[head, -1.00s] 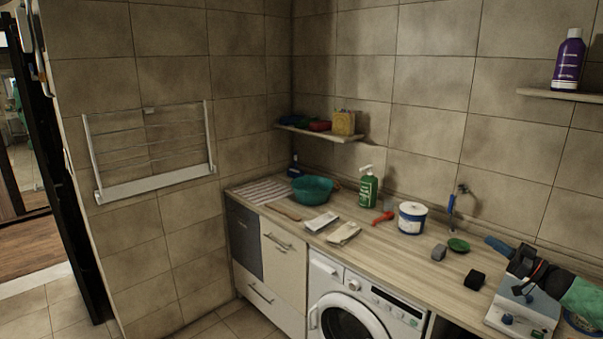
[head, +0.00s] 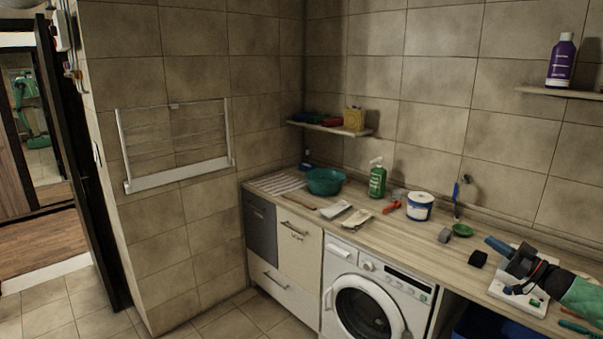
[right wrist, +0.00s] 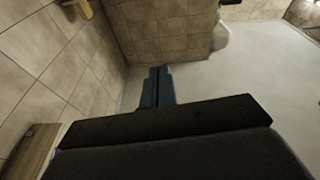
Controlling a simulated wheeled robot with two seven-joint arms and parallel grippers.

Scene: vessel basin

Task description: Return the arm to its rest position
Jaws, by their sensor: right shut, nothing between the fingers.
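My right gripper (head: 495,245) is at the right edge of the head view. Its dark body and green arm reach in from the right, over the right end of the counter. Its blue fingers (right wrist: 155,88) are shut and empty in the right wrist view, with nothing close in front of them. The gripper and arm hide part of a white board with small coloured parts (head: 508,288). My left gripper does not show.
The wooden counter (head: 410,240) holds a teal basin (head: 325,182), a green bottle (head: 377,182), a white-blue tub (head: 420,206), a dark block (head: 478,258) and a grey block (head: 445,235). A washing machine (head: 370,300) stands below. Floor at left (head: 60,310) is clear.

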